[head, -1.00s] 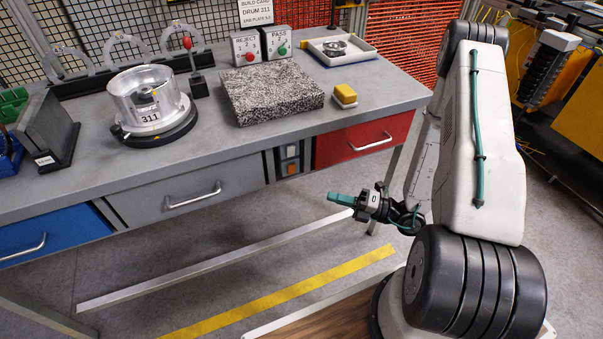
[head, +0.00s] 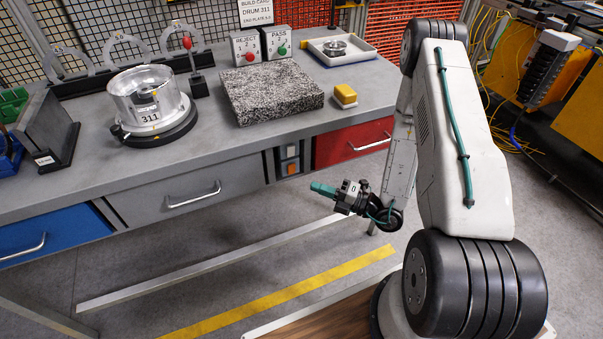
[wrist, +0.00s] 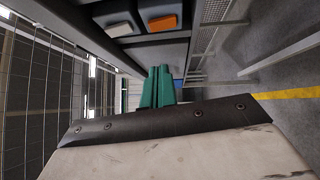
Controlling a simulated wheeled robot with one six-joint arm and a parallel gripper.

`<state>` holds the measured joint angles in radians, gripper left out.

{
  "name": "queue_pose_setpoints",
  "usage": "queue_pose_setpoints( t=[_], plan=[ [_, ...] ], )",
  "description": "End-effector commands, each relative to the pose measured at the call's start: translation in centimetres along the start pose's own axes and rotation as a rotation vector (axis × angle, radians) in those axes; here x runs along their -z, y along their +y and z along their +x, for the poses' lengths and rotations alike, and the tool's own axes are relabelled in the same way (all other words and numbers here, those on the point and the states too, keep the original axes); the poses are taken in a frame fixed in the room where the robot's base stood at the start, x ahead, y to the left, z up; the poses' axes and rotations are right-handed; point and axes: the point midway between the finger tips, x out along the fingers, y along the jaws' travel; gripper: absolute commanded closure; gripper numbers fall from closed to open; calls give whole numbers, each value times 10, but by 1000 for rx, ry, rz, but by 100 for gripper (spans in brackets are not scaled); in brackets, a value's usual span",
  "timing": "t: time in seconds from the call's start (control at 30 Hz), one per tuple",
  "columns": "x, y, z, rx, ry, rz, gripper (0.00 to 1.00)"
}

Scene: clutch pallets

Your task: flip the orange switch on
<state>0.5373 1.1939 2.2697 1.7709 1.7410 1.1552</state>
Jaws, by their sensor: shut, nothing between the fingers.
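The orange switch (head: 292,168) sits in a dark panel on the front of the bench, below a grey-white switch (head: 292,151). In the wrist view the orange switch (wrist: 162,22) is at the top, right of the pale switch (wrist: 118,27). My gripper (head: 318,187) is in front of the bench, a little right of and below the orange switch in the head view, and apart from it. Its green fingers (wrist: 158,84) are shut together with nothing between them. Whether the switch is on or off I cannot tell.
A grey drawer (head: 187,193) is left of the panel and a red drawer (head: 352,143) is right of it, both with protruding handles. The bench top (head: 215,150) overhangs above. A metal rail (head: 200,268) runs low under the bench. The floor ahead is clear.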

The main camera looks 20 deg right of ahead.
Motion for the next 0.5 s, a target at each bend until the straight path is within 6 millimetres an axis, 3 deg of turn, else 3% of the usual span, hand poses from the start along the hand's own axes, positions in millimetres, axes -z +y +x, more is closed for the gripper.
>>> queue_pose_setpoints(
  t=[0.2, 0.5],
  plan=[
    [1, 1, 44, -2, 6, -1, 100],
    [-26, 0, 68, -1, 0, -3, 100]
  ],
)
